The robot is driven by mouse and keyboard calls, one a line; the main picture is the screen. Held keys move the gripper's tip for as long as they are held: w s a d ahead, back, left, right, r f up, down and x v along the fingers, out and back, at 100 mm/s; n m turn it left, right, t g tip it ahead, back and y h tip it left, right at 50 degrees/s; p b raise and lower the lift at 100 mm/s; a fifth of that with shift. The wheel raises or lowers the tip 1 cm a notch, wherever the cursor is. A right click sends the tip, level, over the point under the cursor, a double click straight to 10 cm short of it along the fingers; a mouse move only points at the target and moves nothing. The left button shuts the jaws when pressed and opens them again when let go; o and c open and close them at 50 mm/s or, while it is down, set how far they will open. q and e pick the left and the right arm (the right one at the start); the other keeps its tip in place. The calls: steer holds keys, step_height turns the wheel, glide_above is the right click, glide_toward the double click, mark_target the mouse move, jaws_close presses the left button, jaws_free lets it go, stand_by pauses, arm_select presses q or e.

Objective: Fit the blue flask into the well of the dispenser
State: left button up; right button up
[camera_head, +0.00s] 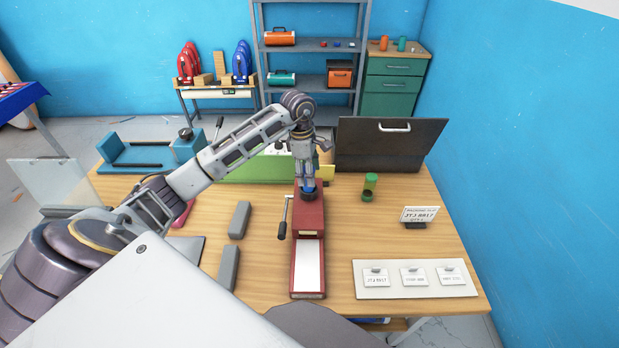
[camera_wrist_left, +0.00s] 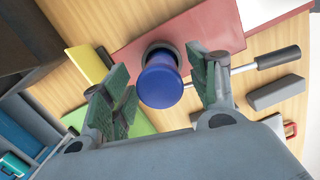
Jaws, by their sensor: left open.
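The blue flask (camera_head: 309,184) stands at the dark ring of the well (camera_head: 309,195), at the far end of the red dispenser (camera_head: 308,222). In the left wrist view the flask (camera_wrist_left: 160,82) shows end-on, with the grey ring of the well (camera_wrist_left: 160,46) behind it. It looks upright in the ring; how deep it sits is hidden. My left gripper (camera_head: 307,178) is above the dispenser's far end. Its open green-padded fingers (camera_wrist_left: 162,95) are on either side of the flask, with visible gaps. My right gripper is not in view.
A crank handle (camera_head: 283,222) sticks out left of the dispenser. Grey blocks (camera_head: 239,220) lie left of it. A green and amber jar (camera_head: 370,187), a card stand (camera_head: 415,217) and a label board (camera_head: 415,280) are to the right. A dark case (camera_head: 390,145) stands behind.

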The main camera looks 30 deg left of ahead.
arm_select(q)
steer(key=shift+s+a+r+b, duration=0.1)
steer(key=shift+a+r+b, duration=0.15)
steer(key=shift+r, duration=1.3)
steer(key=shift+a+r+b, duration=0.1)
steer(key=shift+r+b, duration=0.2)
steer(key=shift+r, duration=1.25)
steer(key=shift+s+a+r+b, duration=0.1)
steer(key=shift+a+r+b, duration=0.15)
steer(key=shift+r, duration=1.3)
steer(key=shift+d, duration=0.15)
